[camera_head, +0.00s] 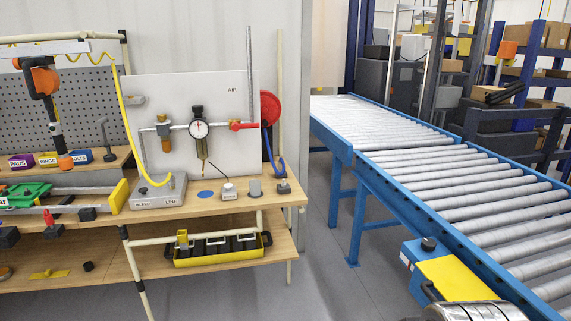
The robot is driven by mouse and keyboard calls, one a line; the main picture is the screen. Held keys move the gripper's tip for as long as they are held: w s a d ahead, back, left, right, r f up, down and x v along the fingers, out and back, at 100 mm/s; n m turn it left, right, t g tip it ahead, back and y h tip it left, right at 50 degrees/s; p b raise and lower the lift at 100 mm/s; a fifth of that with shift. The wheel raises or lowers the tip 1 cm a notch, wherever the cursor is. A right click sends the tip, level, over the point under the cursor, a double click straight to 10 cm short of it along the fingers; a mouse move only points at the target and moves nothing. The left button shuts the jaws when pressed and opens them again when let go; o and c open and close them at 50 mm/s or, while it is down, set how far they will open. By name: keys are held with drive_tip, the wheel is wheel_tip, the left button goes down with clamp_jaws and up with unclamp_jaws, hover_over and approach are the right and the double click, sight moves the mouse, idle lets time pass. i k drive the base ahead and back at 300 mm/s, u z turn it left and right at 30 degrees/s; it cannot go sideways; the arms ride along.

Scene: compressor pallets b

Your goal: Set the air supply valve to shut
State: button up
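The air supply valve's red lever (243,126) is at the right end of a horizontal pipe on a white panel (226,92) marked AIR. The lever lies about level, in line with the pipe, and points right. A round white gauge (199,129) and a filter bowl (201,149) sit on the pipe left of the lever. My gripper is not clearly in view, so its place relative to the valve cannot be told.
A red hose reel (270,108) with a blue hose stands close right of the lever. The wooden bench (225,203) holds a block, a small white box and grey fittings below the panel. A roller conveyor (450,180) fills the right. Grey floor (325,270) is open between them.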

sight(236, 127)
drive_tip(key=i, duration=3.3)
drive_tip(key=u, duration=1.65)
